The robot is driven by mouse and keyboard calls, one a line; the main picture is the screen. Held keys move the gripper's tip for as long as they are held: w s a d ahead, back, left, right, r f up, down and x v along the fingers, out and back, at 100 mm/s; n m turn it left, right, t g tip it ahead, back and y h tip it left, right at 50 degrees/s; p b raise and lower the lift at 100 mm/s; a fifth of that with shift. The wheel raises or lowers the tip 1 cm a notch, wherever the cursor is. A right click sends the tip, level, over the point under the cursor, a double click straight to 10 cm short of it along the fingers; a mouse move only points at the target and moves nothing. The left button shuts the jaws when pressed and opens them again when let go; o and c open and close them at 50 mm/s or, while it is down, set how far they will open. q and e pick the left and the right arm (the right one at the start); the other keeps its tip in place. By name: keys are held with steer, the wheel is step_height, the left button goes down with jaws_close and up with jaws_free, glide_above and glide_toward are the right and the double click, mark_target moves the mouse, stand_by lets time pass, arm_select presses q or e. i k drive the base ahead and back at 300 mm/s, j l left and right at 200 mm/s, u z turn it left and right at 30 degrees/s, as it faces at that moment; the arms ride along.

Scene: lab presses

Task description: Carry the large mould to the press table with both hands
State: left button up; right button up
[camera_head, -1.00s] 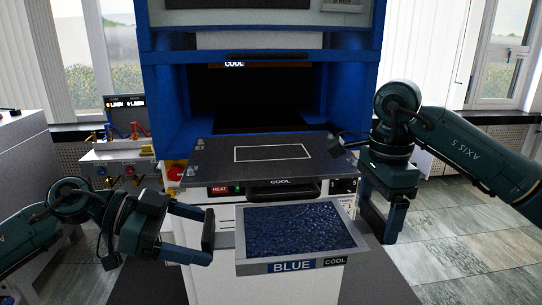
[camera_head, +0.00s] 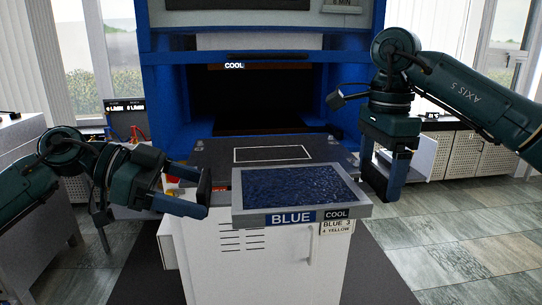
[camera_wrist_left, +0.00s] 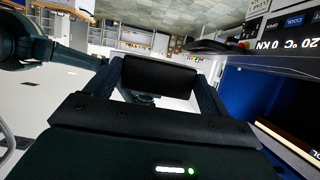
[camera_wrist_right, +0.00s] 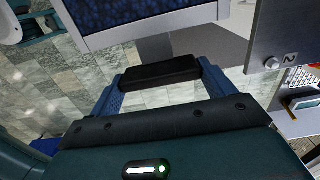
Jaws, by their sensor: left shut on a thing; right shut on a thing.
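The large mould (camera_head: 245,212) is a grey tray of dark blue granules with a front label reading BLUE and COOL. It looks level, in front of the press table (camera_head: 215,150), a dark plate with a white rectangle outline, and covers its near part in the head view. I cannot tell whether they touch. The gripped parts are mostly hidden. The mould's rim also shows in the right wrist view (camera_wrist_right: 150,29).
The blue press frame (camera_head: 168,105) surrounds a dark opening behind the table, with a COOL sign at its top. A white cabinet (camera_head: 250,262) with vents stands below the mould. A bench with cables (camera_head: 128,125) is at back left. Tiled floor (camera_head: 445,225) is clear at right.

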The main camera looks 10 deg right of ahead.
mark_target(271, 152)
steer(key=i, duration=1)
